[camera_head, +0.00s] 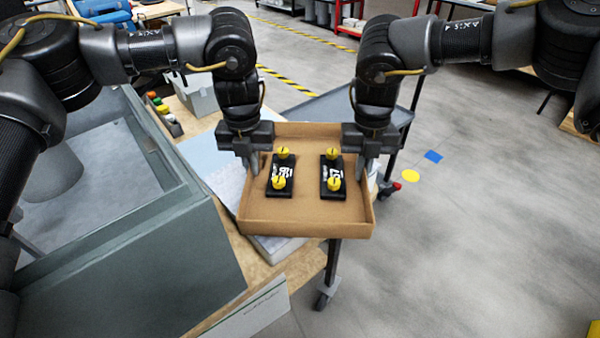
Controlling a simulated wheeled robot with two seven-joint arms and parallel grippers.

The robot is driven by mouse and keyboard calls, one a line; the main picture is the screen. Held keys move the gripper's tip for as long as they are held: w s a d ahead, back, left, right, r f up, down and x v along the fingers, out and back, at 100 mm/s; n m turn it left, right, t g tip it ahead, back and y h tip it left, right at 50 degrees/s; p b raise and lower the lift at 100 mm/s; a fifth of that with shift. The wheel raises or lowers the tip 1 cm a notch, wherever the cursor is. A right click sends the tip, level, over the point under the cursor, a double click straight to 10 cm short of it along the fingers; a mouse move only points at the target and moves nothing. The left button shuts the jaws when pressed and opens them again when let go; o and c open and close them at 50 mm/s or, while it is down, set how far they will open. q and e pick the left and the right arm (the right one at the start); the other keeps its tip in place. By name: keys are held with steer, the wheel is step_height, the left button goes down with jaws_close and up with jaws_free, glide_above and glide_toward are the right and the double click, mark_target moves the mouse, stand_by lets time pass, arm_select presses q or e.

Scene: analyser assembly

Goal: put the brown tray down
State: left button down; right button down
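The brown tray (305,229) is in the middle of the view, open at the top and roughly level. Two black parts with yellow knobs lie in it, a left one (280,176) and a right one (331,178). My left gripper (254,164) is at the tray's left wall and appears shut on it. My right gripper (364,168) is at the right wall and appears shut on it. The fingertips are partly hidden by the walls. I cannot tell whether the tray's underside touches anything.
A large grey-green open bin (215,250) stands at the left. A wooden table (305,265) with pale flat items lies below the tray. A grey wheeled cart (322,112) is behind it.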

arm_select(q)
steer(key=shift+a+f, duration=0.25)
arm_select(e)
steer(key=shift+f, duration=0.15)
arm_select(q)
steer(key=c, duration=1.6)
jaws_free()
steer(key=shift+c, duration=0.2)
arm_select(e)
steer(key=c, duration=1.6)
jaws_free()
steer(key=shift+a, duration=0.15)
steer(key=shift+c, duration=0.2)
arm_select(q)
steer(key=shift+r, duration=0.15)
